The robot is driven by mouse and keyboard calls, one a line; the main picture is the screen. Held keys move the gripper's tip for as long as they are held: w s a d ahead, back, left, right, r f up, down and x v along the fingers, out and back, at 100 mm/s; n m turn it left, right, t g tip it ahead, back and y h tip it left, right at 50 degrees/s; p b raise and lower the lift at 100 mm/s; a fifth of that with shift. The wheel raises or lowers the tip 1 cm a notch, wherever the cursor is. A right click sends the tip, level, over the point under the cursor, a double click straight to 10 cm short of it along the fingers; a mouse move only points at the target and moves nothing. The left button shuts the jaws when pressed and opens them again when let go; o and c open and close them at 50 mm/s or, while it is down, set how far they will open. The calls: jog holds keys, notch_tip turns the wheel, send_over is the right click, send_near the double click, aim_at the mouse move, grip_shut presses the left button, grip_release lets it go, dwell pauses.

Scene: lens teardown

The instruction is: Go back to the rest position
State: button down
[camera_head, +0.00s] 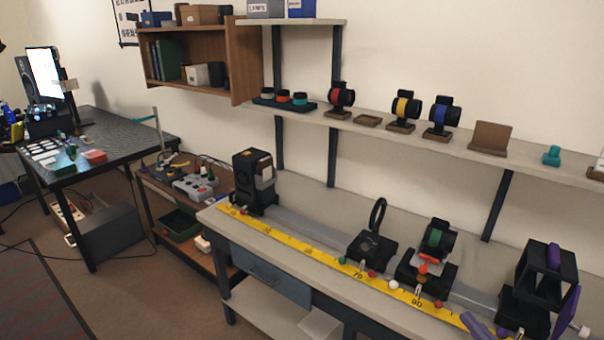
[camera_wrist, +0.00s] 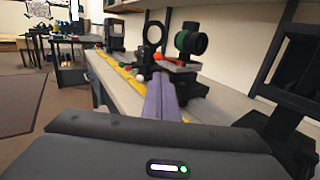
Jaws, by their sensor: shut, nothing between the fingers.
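My gripper (camera_wrist: 163,92) has purple fingers, shut together and empty, pointing forward over the front side of the bench in the wrist view. In the camera_head view, the gripper (camera_head: 476,325) shows at the bottom edge, left of a black open frame (camera_head: 541,283). The green-ringed lens in its black mount (camera_head: 437,238) stands on the bench beyond the fingers. It also shows in the wrist view (camera_wrist: 192,41). Most of my arm is out of view.
The bench (camera_head: 335,205) carries a rail, a yellow scale (camera_head: 290,245), a black box unit (camera_head: 254,180) and a ring holder (camera_head: 377,216). Above it, a shelf (camera_head: 385,128) holds coloured lenses. Open floor (camera_head: 110,305) lies left of the bench.

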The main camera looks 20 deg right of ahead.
jog(key=shift+f, duration=0.1)
jog(key=s+a+n+g+y, duration=0.3)
jog(key=a+n+g, duration=0.5)
jog(key=a+n, duration=0.25)
jog(key=s+a+n+g+y, duration=0.2)
jog(key=s+a+n+g, duration=0.1)
jog(key=a+n+g, duration=0.65)
jog(key=w+a+r+n+t+h, duration=0.1)
jog(key=a+r+n+t+h, duration=0.1)
jog(key=a+r+n, duration=0.5)
jog(key=w+a+r+n+t+h, duration=0.2)
jog(key=a+r+n+h, duration=0.2)
jog(key=a+r+n, duration=0.4)
jog(key=shift+w+a+r+t, duration=0.35)
jog(key=shift+a+r, duration=0.45)
jog(key=shift+r, duration=0.3)
